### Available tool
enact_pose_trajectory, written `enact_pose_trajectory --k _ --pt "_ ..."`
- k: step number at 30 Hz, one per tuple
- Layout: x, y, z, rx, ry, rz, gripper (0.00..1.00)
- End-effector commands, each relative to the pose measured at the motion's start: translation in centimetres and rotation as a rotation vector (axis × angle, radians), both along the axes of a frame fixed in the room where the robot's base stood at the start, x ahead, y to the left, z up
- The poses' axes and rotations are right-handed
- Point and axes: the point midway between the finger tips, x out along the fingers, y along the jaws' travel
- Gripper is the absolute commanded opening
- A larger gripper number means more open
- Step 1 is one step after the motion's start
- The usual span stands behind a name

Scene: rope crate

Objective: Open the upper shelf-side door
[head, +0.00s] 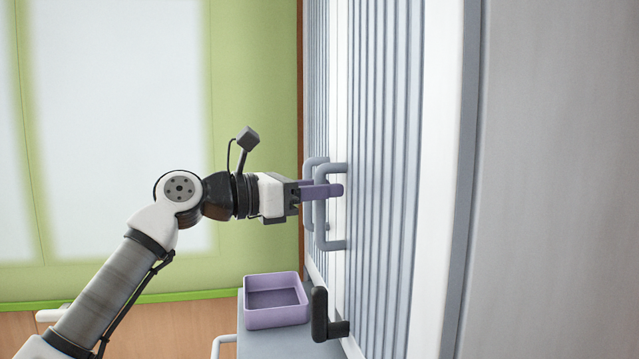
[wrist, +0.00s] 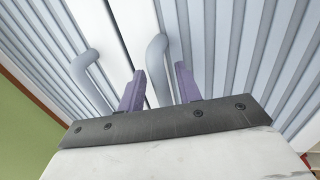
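The tall ribbed cabinet has two doors that meet at a pale central strip; both look shut. The right door (head: 385,120) carries a grey bar handle (head: 334,245), which shows in the wrist view (wrist: 157,50). The left door's handle (head: 309,165) is just beyond it and shows at left in the wrist view (wrist: 90,80). My gripper (head: 330,190) is at handle height, its purple fingers pointing at the doors. In the wrist view the fingers (wrist: 160,85) are apart, with the right handle's bar between them. Contact with the bar cannot be made out.
A purple open bin (head: 275,318) stands on a grey surface (head: 240,345) below my gripper. A black handle or latch (head: 320,315) sticks out low on the cabinet. A plain grey panel (head: 560,180) fills the right. The space left of my arm, before the green wall (head: 255,120), is clear.

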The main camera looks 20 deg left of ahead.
Motion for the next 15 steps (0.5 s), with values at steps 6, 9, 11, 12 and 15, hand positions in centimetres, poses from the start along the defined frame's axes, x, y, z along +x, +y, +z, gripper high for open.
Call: enact_pose_trajectory --k 6,9,11,12,15 --pt "0.08 -0.09 -0.01 0.000 0.000 0.000 0.34" --pt "0.07 -0.08 0.00 -0.001 -0.001 0.000 0.28" --pt "0.06 -0.08 0.00 -0.001 -0.001 0.000 0.20" --pt "0.06 -0.08 0.00 -0.001 -0.001 0.000 0.15" --pt "0.06 -0.06 0.01 -0.001 -0.001 0.000 0.01"
